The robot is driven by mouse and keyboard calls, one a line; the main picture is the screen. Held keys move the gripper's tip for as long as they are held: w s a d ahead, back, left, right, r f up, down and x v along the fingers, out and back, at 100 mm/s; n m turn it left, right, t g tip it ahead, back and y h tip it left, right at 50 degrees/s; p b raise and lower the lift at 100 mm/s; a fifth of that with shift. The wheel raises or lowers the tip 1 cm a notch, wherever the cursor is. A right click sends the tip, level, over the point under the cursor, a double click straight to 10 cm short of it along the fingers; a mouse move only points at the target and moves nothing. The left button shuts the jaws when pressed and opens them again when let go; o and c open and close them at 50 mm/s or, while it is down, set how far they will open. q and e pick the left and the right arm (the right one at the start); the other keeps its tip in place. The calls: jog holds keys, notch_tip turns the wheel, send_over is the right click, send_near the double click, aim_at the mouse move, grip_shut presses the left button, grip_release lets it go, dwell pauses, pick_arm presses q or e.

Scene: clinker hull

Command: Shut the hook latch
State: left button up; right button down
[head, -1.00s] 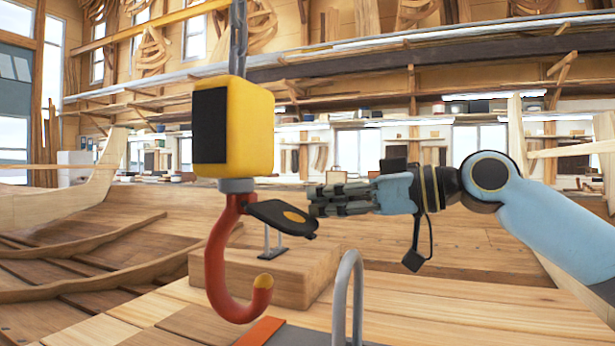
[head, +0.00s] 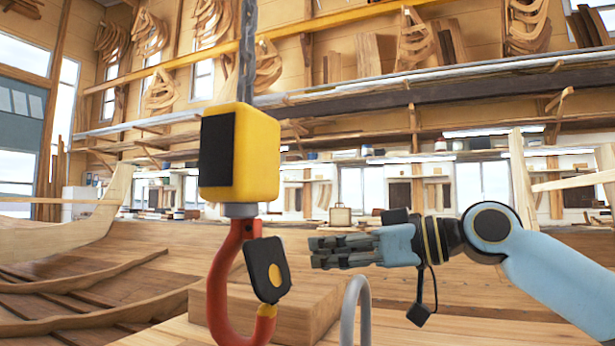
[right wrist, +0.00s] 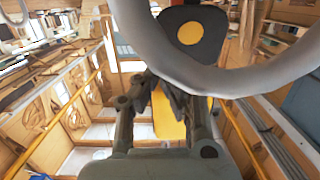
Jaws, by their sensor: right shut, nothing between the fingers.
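A red hook (head: 222,290) hangs under a yellow block with a black side (head: 240,155). Its black latch (head: 262,262), marked with a yellow disc, slants down from the shank across the hook's mouth. Its lower end meets or overlaps the hook's tip (head: 265,315); I cannot tell if they touch. My right gripper (head: 318,251) is shut and empty, just right of the latch and apart from it. In the right wrist view, the fingers (right wrist: 165,92) are closed together, and the latch (right wrist: 192,20) shows beyond a grey metal loop. My left gripper is out of view.
A grey metal loop (head: 356,305) stands up right of the hook, below my right gripper. A wooden block (head: 310,300) lies behind the hook. A chain (head: 247,50) rises from the yellow block. Hull planking spreads behind.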

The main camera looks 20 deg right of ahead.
notch_tip(320, 180, up, 10)
dwell(0.6)
